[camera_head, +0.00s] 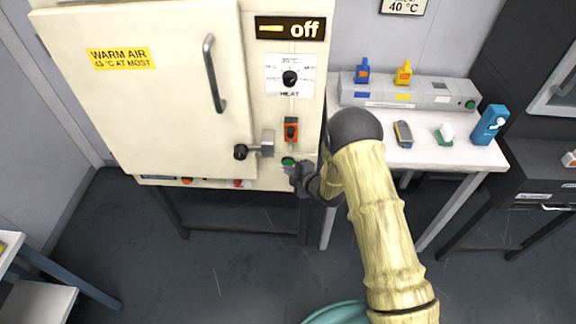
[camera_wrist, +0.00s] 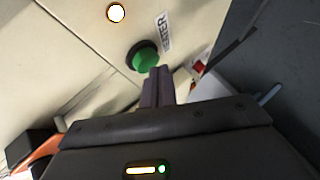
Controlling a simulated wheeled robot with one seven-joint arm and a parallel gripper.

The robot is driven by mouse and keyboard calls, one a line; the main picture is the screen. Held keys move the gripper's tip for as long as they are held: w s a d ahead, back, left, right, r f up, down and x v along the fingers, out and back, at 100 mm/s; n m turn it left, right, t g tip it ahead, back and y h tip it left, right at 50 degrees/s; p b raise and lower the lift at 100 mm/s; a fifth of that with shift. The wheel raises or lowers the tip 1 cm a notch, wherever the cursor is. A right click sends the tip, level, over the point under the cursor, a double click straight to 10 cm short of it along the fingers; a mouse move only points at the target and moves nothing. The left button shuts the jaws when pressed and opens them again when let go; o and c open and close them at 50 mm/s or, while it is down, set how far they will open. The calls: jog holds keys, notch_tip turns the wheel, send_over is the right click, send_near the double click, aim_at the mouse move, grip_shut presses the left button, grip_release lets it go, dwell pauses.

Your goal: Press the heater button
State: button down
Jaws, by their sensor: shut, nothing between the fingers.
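The green heater button (camera_wrist: 145,58) sits in a black ring on the cream cabinet panel. A label reading roughly "HEATER" (camera_wrist: 163,33) is beside it in the wrist view. In the head view the green button (camera_head: 288,162) shows low on the cabinet, just left of my gripper. My gripper (camera_wrist: 158,73) is shut and empty, with its fingertips right at the button's edge in the wrist view. I cannot tell whether they touch it. In the head view my gripper (camera_head: 290,170) is partly hidden by its own wrist. The sign above the cabinet controls (camera_head: 291,28) reads "off".
The cabinet door (camera_head: 150,95) is closed, with a latch (camera_head: 262,147) close left of my gripper. An orange switch (camera_head: 291,129) and a heat dial (camera_head: 290,78) are above the button. A white bench (camera_head: 440,158) with small items stands to the right.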

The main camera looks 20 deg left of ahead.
jog(key=shift+s, duration=0.25)
jog(key=s, duration=0.2)
jog(key=s+d, duration=0.1)
jog(key=s, duration=0.2)
jog(key=shift+s+d, duration=0.25)
jog(key=shift+s, duration=0.1)
dwell(0.3)
